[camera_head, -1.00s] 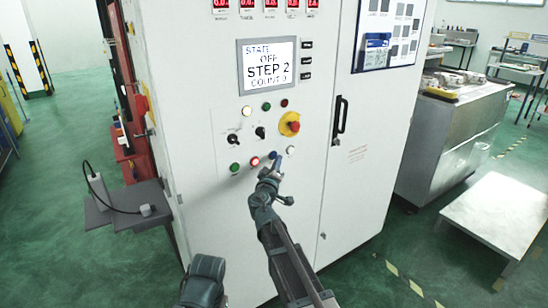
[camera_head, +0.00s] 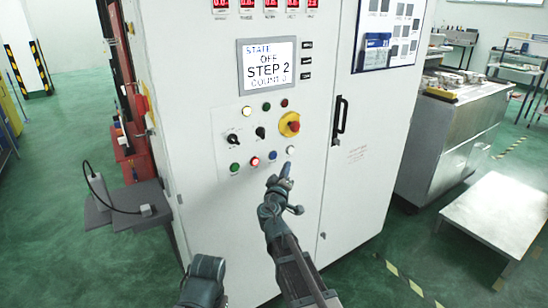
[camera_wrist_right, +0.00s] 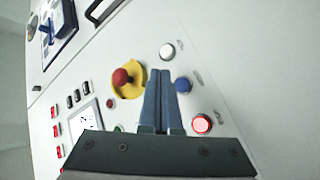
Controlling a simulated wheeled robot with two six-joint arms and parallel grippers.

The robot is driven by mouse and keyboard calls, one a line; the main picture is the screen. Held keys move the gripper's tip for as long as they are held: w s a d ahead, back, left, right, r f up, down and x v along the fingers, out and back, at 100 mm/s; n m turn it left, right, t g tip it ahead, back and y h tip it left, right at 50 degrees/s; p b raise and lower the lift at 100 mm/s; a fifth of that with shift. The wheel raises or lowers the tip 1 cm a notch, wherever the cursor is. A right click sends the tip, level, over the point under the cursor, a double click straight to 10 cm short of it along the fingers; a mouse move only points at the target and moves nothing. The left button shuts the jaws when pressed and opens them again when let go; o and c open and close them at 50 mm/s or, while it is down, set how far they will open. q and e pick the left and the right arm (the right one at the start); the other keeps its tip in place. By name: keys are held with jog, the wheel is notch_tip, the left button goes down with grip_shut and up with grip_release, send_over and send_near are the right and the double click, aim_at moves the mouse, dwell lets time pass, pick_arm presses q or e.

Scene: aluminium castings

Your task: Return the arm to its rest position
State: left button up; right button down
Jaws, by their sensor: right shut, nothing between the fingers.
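My right gripper (camera_head: 287,168) is shut and empty, with its fingers together. In the head view its tips are just below the white button (camera_head: 290,150) and to the right of the blue button (camera_head: 272,155). In the right wrist view the closed fingers (camera_wrist_right: 160,75) point at the panel, between the yellow-ringed red knob (camera_wrist_right: 122,77) and the blue button (camera_wrist_right: 183,85). A gap to the panel seems to show, but its size is unclear. The left gripper's jaws are not visible.
The control cabinet (camera_head: 215,215) stands directly in front. Its screen (camera_head: 267,66) reads OFF, STEP 2. A black door handle (camera_head: 339,118) juts out at the right. A grey shelf (camera_head: 110,212) sticks out at the left. A low white table (camera_head: 492,215) stands at the right.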

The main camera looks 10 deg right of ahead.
jog(key=shift+s, duration=0.1)
dwell(0.3)
jog(key=s+a+f+m+g+y, duration=0.1)
jog(key=s+a+f+m+g, duration=0.1)
jog(key=s+f+g, duration=0.45)
jog(key=s+a+f+m+g, duration=0.2)
jog(key=s+f+g, duration=0.2)
jog(key=s+f, duration=0.55)
jog(key=s+a+f+n+g+y, duration=0.1)
jog(key=s+a+f+g+y, duration=0.2)
jog(key=s+a, duration=0.3)
jog(key=s+a+f+n+g+y, duration=0.2)
jog(key=s+a, duration=0.4)
jog(key=s, duration=0.6)
jog(key=shift+a+f+g+y+p, duration=0.15)
jog(key=shift+f+g+y+p, duration=0.35)
jog(key=shift+f+g, duration=0.25)
jog(key=shift+w, duration=0.1)
